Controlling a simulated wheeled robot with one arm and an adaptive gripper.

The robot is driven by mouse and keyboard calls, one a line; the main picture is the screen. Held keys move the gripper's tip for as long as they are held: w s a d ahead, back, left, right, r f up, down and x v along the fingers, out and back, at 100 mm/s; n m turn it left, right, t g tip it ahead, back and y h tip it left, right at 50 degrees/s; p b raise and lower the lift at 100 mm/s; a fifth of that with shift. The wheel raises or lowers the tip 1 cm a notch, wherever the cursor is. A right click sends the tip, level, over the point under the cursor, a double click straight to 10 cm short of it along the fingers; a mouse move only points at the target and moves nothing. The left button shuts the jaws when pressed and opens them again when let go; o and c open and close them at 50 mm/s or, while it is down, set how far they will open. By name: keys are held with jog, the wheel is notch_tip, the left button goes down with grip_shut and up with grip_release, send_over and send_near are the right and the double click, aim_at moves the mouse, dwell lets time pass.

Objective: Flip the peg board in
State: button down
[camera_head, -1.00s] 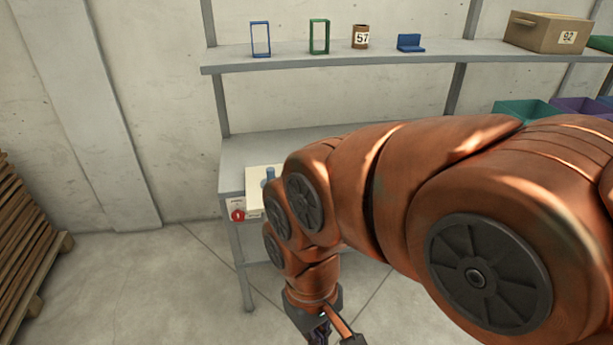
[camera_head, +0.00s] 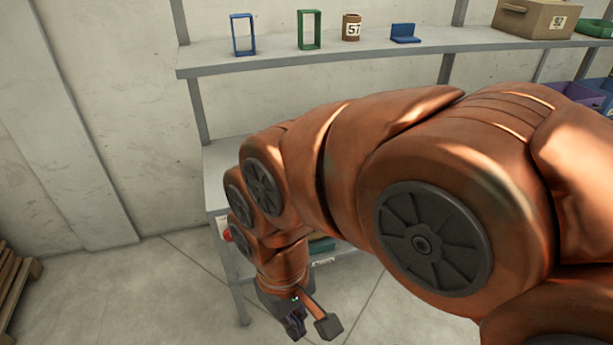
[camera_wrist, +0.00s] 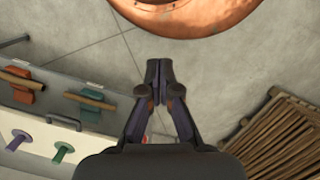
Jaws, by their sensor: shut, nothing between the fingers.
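In the wrist view, a white board (camera_wrist: 60,145) with a purple peg (camera_wrist: 18,140) and a green peg (camera_wrist: 63,152) shows at the lower left; it looks like the peg board. A grey strip beside it carries an orange holder (camera_wrist: 22,88) and a teal holder (camera_wrist: 90,105), each with a wooden bar. A grey handle (camera_wrist: 63,121) lies along the board's edge. My gripper (camera_wrist: 159,72) is shut and empty, to the right of the board and apart from it. In the head view my gripper (camera_head: 294,326) hangs low in front of the bench; my arm hides the board there.
A grey bench (camera_head: 215,165) stands behind my arm, mostly hidden. The shelf above holds a blue frame (camera_head: 243,35), a green frame (camera_head: 310,30), a brown can (camera_head: 351,27), a blue bracket (camera_head: 404,33) and a box (camera_head: 533,18). Slatted wood (camera_wrist: 285,140) lies right in the wrist view.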

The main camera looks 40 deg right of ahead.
jog(key=shift+d, duration=0.1)
jog(key=w+d+m+t+y, duration=0.1)
jog(key=w+d+m+t, duration=0.1)
jog(key=w+d+m, duration=0.65)
jog(key=w+d+m+t+y, duration=0.1)
jog(key=w+d+m, duration=0.3)
jog(key=w+m, duration=0.8)
jog(key=w+d+f+m+t+h, duration=0.1)
jog(key=w+d+f+m, duration=0.1)
jog(key=d+m, duration=0.6)
jog(key=w+d+f+m+t+h, duration=0.1)
jog(key=d+m, duration=0.6)
jog(key=d, duration=1)
jog(key=w+f+t, duration=0.1)
jog(key=w+f, duration=0.1)
jog(key=shift+w+d+m, duration=0.3)
jog(key=shift+m, duration=0.05)
